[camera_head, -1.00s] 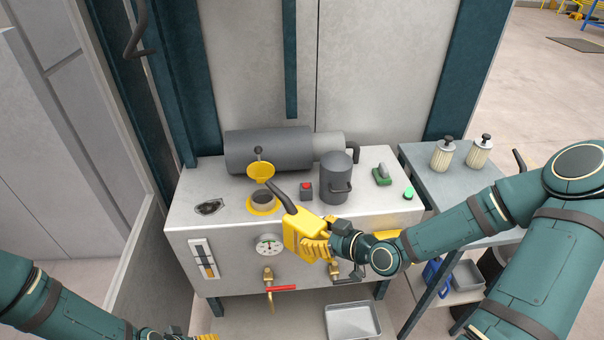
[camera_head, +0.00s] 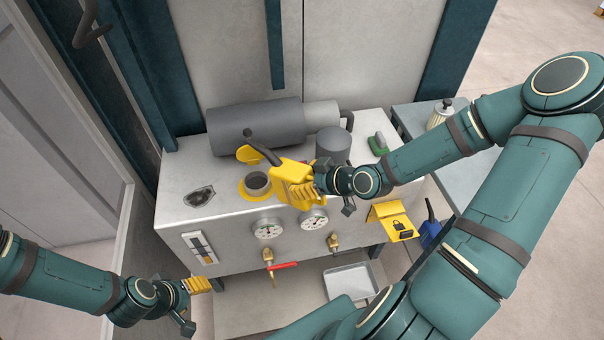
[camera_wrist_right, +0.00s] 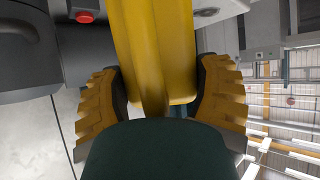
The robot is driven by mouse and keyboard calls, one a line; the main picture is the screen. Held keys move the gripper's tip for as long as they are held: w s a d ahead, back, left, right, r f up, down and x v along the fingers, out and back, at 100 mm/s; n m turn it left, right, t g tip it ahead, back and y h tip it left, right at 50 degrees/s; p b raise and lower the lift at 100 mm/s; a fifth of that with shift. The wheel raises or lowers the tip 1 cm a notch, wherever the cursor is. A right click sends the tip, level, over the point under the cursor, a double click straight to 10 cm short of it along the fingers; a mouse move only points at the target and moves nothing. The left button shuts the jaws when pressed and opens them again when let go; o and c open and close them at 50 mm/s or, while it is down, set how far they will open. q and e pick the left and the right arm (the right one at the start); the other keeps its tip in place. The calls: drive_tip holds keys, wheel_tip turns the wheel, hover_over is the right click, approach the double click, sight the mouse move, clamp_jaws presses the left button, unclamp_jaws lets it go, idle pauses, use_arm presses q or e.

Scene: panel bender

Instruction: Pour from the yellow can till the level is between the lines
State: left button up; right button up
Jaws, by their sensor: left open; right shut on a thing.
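The yellow can (camera_head: 291,174) is in my right gripper (camera_head: 306,189), raised just right of the filler opening (camera_head: 257,183). Its dark spout (camera_head: 264,146) points up and left in the head view; no liquid stream shows. The right wrist view shows the can (camera_wrist_right: 155,50) between the ridged fingers of the right gripper (camera_wrist_right: 158,95). The filler's yellow lid (camera_head: 258,155) stands open. The sight gauge (camera_head: 200,248) is on the tank's front left; its level is too small to read. My left gripper (camera_head: 203,285) is open and empty, low in front of the tank.
The tank (camera_head: 180,217) carries a dark motor cylinder (camera_head: 255,128), a dark canister (camera_head: 334,144) and a green part (camera_head: 377,143). Gauges (camera_head: 268,229) and a red-handled tap (camera_head: 284,265) stick out in front. A tray (camera_head: 350,282) lies below. A side table (camera_head: 455,178) stands right.

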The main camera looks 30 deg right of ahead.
drive_tip(key=shift+s+d+r+g+h+b, duration=0.15)
drive_tip(key=shift+g+h, duration=0.2)
drive_tip(key=shift+g, duration=0.25)
drive_tip(key=shift+r+g+h+b, duration=0.15)
drive_tip(key=shift+g+h, duration=0.2)
drive_tip(key=shift+g, duration=0.55)
drive_tip(key=shift+r+g+h, duration=0.15)
drive_tip(key=shift+g+h, duration=0.25)
drive_tip(key=shift+w, duration=0.2)
drive_tip(key=shift+a, duration=0.2)
drive_tip(key=shift+w+r+g, duration=0.1)
drive_tip(key=shift+r+g, duration=0.05)
drive_tip(key=shift+g, duration=0.25)
